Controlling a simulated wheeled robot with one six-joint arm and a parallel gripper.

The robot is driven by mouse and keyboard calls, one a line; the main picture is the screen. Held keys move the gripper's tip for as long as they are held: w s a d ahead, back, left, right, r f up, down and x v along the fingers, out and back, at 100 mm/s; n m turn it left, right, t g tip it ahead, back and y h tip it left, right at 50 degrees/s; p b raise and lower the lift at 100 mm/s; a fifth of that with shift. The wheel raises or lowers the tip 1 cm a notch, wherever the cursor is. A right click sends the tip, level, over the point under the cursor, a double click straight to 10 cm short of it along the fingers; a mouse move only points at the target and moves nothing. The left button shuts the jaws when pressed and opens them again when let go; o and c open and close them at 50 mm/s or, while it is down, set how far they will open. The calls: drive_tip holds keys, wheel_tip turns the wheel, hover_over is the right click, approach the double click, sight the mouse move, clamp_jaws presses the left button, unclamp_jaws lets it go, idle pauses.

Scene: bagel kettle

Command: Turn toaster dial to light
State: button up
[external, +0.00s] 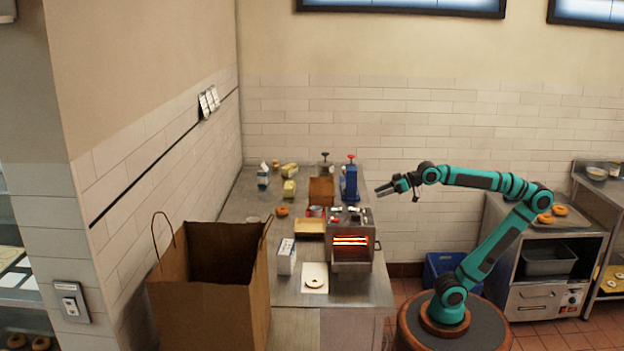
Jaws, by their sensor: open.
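The toaster (350,257) is a silver metal box on the front right part of the counter. Its front opening glows orange-red. Small dark and red parts show on its top, but the dial and its setting are too small to make out. My gripper (381,190) is open and empty. It hangs in the air above and a little right of the toaster, apart from it, pointing left.
A large brown paper bag (208,285) stands left of the toaster. A white carton (286,257) and a bagel on a white board (315,283) are close by. A blue press-like device (349,183) stands behind the toaster. The wall is behind the counter.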

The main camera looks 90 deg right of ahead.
drive_tip(key=w+a+r+m+g, duration=0.2)
drive_tip(key=w+a+r+g, duration=0.2)
drive_tip(key=w+r+g, duration=0.25)
drive_tip(key=m+g+h, duration=0.1)
drive_tip(key=m+g, duration=0.1)
drive_tip(key=g, duration=0.5)
approach(356, 214)
drive_tip(key=shift+h, duration=0.3)
wheel_tip(356, 214, down, 9)
drive_tip(key=shift+d+r, duration=0.1)
idle(0.4)
drive_tip(key=c, duration=1)
